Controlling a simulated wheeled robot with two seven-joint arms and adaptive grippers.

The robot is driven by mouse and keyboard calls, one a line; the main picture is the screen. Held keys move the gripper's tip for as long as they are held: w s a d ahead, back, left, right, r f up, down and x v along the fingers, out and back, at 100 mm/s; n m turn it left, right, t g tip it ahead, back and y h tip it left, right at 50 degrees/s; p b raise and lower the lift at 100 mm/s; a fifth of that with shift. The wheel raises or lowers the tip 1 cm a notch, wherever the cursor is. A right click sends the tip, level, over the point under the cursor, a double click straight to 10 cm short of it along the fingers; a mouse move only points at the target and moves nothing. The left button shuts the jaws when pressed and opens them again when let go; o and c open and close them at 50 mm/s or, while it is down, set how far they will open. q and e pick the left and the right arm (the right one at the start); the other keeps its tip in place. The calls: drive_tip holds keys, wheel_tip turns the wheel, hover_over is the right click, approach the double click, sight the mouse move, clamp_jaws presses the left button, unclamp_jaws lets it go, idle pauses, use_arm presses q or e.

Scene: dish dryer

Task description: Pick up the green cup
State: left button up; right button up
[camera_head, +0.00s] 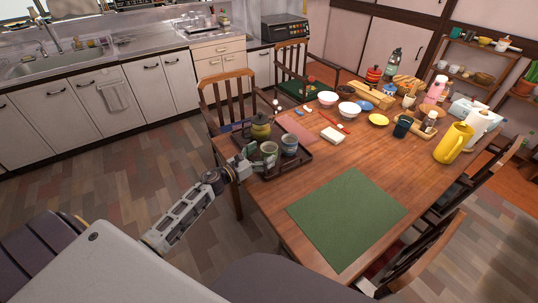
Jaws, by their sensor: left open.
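A green cup (269,151) stands upright on a dark tray (287,168) at the left edge of the wooden table. A blue-and-tan cup (289,145) stands close to its right on the same tray. A dark olive teapot (259,128) is behind the cups. My left gripper (250,162) is open at the tray's left edge, just left of the green cup. Whether a finger touches the cup cannot be told at this size. My right gripper is not in view.
A green mat (347,217) lies bare at the table's front. A pink mat (297,128) and white block (333,136) are beyond the tray. Bowls, bottles and a yellow pitcher (453,143) crowd the back and right. A wooden chair (228,95) stands behind the tray.

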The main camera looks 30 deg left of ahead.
sight(269, 150)
use_arm(q)
drive_tip(key=shift+x, duration=1.75)
drive_tip(key=shift+r, duration=0.15)
drive_tip(key=shift+c, duration=0.4)
drive_tip(key=c, duration=1.2)
